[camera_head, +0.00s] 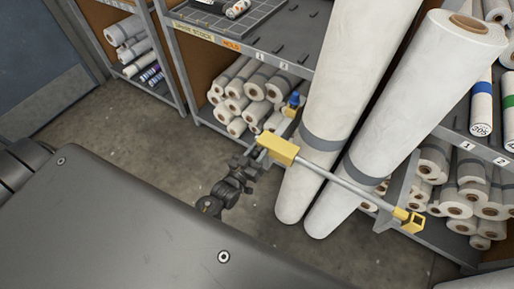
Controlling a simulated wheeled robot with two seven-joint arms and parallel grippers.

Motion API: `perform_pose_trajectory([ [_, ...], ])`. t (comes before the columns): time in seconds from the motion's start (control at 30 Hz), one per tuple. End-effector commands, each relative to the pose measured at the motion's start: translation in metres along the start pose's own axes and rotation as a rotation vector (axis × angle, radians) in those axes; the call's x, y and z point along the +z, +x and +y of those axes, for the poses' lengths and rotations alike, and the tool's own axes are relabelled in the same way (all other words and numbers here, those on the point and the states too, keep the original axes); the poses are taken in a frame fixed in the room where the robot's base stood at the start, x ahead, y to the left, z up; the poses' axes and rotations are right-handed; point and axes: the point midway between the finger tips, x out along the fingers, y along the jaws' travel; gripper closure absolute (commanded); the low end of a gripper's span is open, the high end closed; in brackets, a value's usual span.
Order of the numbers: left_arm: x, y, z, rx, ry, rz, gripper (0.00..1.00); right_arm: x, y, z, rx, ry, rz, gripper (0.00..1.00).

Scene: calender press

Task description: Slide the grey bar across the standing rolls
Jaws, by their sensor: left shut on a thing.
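The grey bar (357,188) runs slantwise in front of two tall standing rolls, the left roll (325,110) and the right roll (405,110). Its upper left end carries a yellow block (279,150). Its lower right end reaches a yellow bracket (409,220) at the shelf post; I cannot tell whether it is seated there. My left gripper (262,158) is shut at the yellow block on the bar's left end, its fingers partly hidden. Each roll has a grey band round it and leans in the picture. My right gripper is not in view.
Shelves with several lying white rolls (240,97) stand behind and at right (470,190). A yellow fitting with a blue top (293,101) is on the left shelf post. Concrete floor (130,130) is clear at left.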

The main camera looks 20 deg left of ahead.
Motion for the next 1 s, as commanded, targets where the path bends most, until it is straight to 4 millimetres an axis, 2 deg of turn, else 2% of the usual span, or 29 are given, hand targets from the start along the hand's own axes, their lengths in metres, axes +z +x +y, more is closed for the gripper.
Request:
perform_pose_trajectory([
  [0.2, 0.000, 0.001, 0.001, 0.001, -0.001, 0.001, 1.00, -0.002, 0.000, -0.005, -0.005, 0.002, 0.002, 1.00],
  [0.23, 0.000, 0.001, 0.001, 0.001, -0.001, 0.001, 0.65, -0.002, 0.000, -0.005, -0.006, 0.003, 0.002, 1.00],
  [0.4, 0.000, 0.001, 0.000, 0.002, -0.001, 0.001, 0.44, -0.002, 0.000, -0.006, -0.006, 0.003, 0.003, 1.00],
  [0.73, 0.001, -0.004, 0.000, 0.001, -0.001, -0.001, 0.44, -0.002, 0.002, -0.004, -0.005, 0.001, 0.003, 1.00],
  [0.87, 0.003, -0.021, 0.000, 0.001, 0.000, -0.003, 0.44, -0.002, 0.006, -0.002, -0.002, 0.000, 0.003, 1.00],
  [1.0, 0.004, -0.049, 0.000, 0.002, -0.001, -0.003, 0.44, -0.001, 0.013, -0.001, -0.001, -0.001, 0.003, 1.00],
])
